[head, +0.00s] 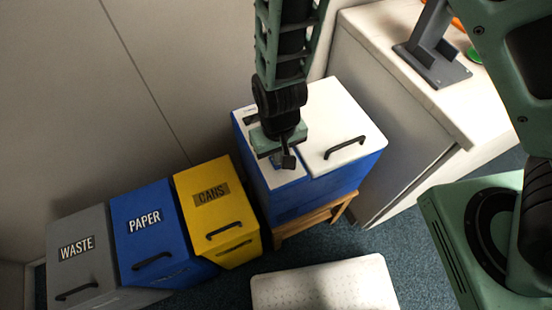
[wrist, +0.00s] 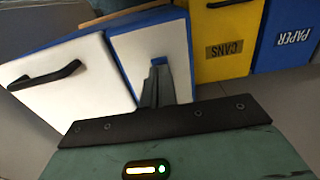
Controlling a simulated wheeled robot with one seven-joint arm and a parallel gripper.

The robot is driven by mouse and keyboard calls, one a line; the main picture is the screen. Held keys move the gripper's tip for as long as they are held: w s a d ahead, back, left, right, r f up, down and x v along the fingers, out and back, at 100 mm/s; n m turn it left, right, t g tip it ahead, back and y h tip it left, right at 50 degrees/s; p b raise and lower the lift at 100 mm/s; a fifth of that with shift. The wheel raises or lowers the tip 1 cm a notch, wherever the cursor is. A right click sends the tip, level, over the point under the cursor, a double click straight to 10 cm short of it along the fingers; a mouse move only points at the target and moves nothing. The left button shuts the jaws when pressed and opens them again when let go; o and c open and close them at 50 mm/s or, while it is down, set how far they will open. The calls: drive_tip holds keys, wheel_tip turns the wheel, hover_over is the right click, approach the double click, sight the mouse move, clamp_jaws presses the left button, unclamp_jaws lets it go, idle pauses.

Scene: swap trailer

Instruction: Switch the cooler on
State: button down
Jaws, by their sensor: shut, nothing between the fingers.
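The cooler (head: 345,115) is a blue box with a white lid and a black handle, standing on a wooden stand. A narrower white top panel (head: 285,178) lies left of the lid, with a small dark patch near its back edge. My gripper (head: 289,162) is shut and empty, over this panel. In the wrist view its closed fingers (wrist: 155,88) point at the white panel (wrist: 135,48), with a small blue patch at their tips. I cannot tell whether they touch it. No switch is clearly visible; my gripper hides part of the panel.
Yellow CANS (head: 215,205), blue PAPER (head: 155,230) and grey WASTE (head: 78,255) bins stand left of the cooler. A pale counter (head: 400,95) with a grey stand (head: 435,65) is to the right. A white slab (head: 325,285) lies in front on the blue floor.

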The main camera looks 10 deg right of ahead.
drive_tip(key=shift+f+b, duration=0.55)
drive_tip(key=shift+f, duration=0.35)
idle(0.3)
drive_tip(key=shift+r, duration=0.1)
wheel_tip(320, 180, up, 7)
drive_tip(key=p, duration=0.7)
idle(0.5)
drive_tip(key=s+r+n+y, duration=0.2)
drive_tip(key=s+r, duration=0.2)
drive_tip(key=r, duration=1)
drive_tip(key=s+d+r+n+h, duration=0.1)
drive_tip(key=s+d+r+n, duration=0.1)
drive_tip(key=s+d+r, duration=0.5)
wheel_tip(320, 180, up, 3)
drive_tip(key=shift+d+f+n, duration=0.15)
drive_tip(key=shift+d+n, duration=0.15)
drive_tip(key=shift+d, duration=0.3)
drive_tip(key=shift+s, duration=0.1)
